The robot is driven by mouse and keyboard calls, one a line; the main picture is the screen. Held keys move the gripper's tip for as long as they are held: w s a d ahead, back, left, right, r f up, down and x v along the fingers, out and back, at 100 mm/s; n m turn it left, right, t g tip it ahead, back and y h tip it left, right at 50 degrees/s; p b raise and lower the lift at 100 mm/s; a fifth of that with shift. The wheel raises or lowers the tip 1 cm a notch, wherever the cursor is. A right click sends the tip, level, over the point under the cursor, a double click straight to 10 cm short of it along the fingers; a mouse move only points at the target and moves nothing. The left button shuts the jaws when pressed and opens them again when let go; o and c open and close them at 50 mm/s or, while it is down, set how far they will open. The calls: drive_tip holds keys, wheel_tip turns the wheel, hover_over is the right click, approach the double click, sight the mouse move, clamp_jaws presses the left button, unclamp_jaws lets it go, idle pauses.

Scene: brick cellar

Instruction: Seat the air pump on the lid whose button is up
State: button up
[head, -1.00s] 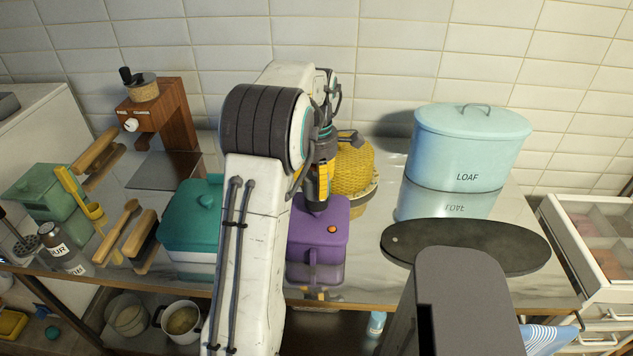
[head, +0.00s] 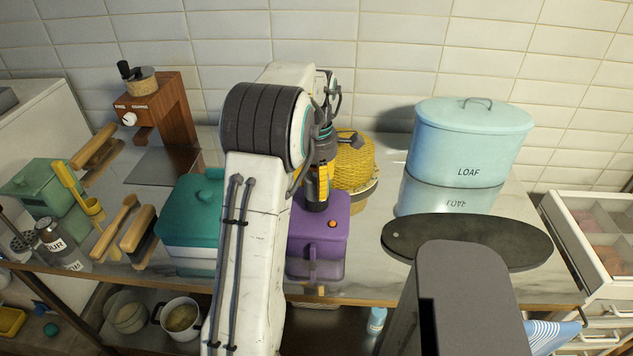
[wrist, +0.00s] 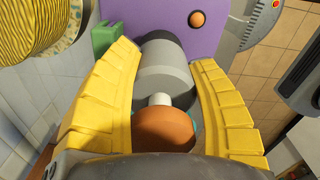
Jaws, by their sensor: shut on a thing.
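My gripper (head: 319,190) is over the back part of a purple lid (head: 303,216) on a box near the counter's front edge. In the wrist view, its yellow fingers are closed around the air pump (wrist: 165,72), a grey cylinder with a pale stem and brown-orange knob. The pump's far end is against or just above the purple lid (wrist: 180,18); I cannot tell whether it touches. An orange button (head: 332,224) stands near the lid's front right, also showing in the wrist view (wrist: 197,19); it looks raised. A teal-lidded box (head: 190,222) stands to the left, partly behind my arm.
A yellow woven container (head: 355,165) stands just behind the purple box. A blue LOAF bin (head: 465,150) and a dark oval board (head: 470,242) are to the right. Brushes (head: 138,228) and a wooden grinder (head: 165,115) are at left. A green box (head: 45,185) stands far left.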

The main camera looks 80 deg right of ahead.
drive_tip(key=shift+f+b, duration=0.65)
drive_tip(key=shift+f, duration=0.35)
drive_tip(key=o, duration=1.3)
drive_tip(key=shift+r, duration=0.1)
wheel_tip(320, 180, up, 12)
drive_tip(key=shift+f, duration=0.1)
